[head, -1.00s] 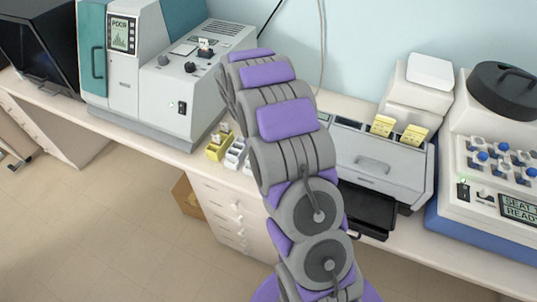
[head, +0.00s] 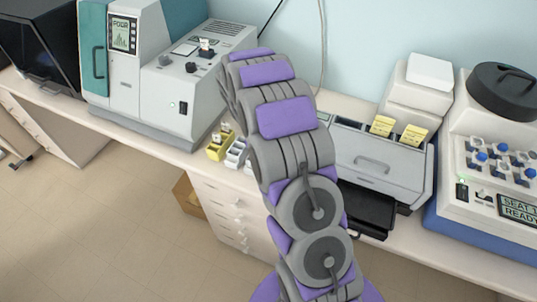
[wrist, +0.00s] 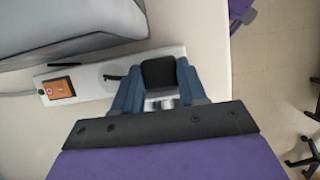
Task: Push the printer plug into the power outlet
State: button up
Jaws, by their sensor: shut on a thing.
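In the wrist view, my gripper (wrist: 158,92) is shut on a black plug (wrist: 159,72), one blue-grey finger on each side. The plug is over the right end of a white power strip (wrist: 88,92). The contact between plug and strip is hidden, so I cannot tell how deep it sits. A round grey socket (wrist: 112,72) shows just left of the plug, partly covered by a finger. The strip has an orange lit switch (wrist: 59,88) at its left end. In the head view my arm hides the gripper, plug and strip.
A grey-and-teal machine with a screen (head: 124,36) stands at the left of the bench. A grey box with yellow cards (head: 381,125) and a blue-based machine (head: 497,150) stand at the right. Small yellow and white holders (head: 219,147) sit near the front edge.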

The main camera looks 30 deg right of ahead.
jog(key=shift+f, duration=0.35)
jog(key=o, duration=1.2)
jog(key=shift+c, duration=0.2)
jog(key=p+v, duration=0.2)
jog(key=v, duration=1.5)
jog(key=shift+a+p, duration=0.15)
jog(key=shift+p, duration=0.25)
jog(key=shift+r, duration=0.15)
